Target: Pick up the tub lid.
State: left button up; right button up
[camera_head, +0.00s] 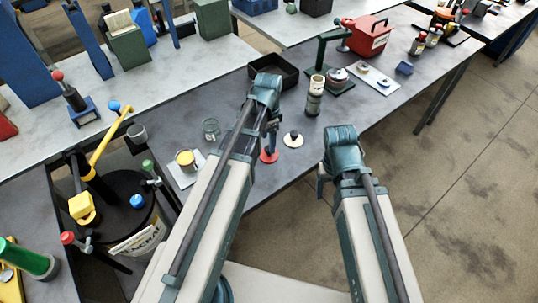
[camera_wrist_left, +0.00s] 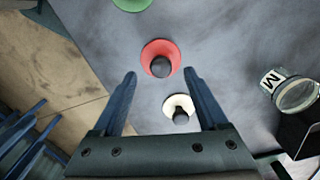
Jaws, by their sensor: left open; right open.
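Several round discs lie on the grey table, and I cannot tell for sure which one is the tub lid. A cream disc with a dark knob (camera_head: 293,140) lies flat right of my left gripper (camera_head: 270,133); it shows near the right finger in the left wrist view (camera_wrist_left: 172,104). A red disc with a dark knob (camera_wrist_left: 152,48) lies just beyond the fingertips in that view. A green disc (camera_wrist_left: 130,3) is cut off at its top edge. My left gripper is open and empty above the table. My right gripper (camera_head: 321,186) is open beside the table's front edge, its fingers partly hidden.
A black tray (camera_head: 287,82) lies at the back. A tub with yellow contents (camera_head: 186,158) and a glass jar (camera_head: 211,128) stand left of my left arm. Table between the cream disc and jar is clear.

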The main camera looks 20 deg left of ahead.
pick_arm(q)
jog(key=shift+w+d+f+b, duration=0.1)
jog(key=shift+w+f+b, duration=0.05)
jog(key=shift+f+b, duration=2.4)
grip_shut()
